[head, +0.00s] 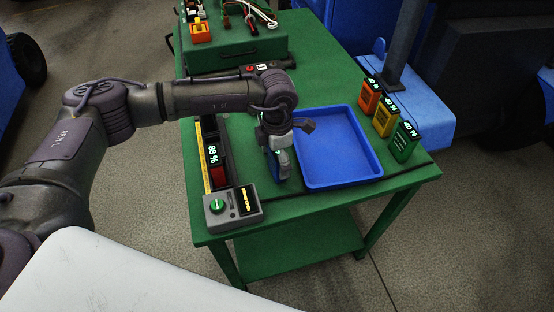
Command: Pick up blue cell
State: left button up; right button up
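A narrow blue piece (271,164), likely the blue cell, shows beneath my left gripper (281,162), between the fixture and the blue tray. The gripper and wrist hide most of it. My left gripper points down over it, with a pale finger on its right side. I cannot tell whether the fingers are closed on it or only around it. I cannot tell whether it touches the table. My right gripper is not in view.
A blue tray (352,184) is empty on the green table (315,80). Orange (369,97), yellow (385,118) and green (404,142) cells stand right of it. Left is a fixture with a red cell (218,174) and control box (233,209). A green case (240,54) stands behind.

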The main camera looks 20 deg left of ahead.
pick_arm(q)
jog(key=c, duration=1.6)
jog(key=shift+r, duration=0.15)
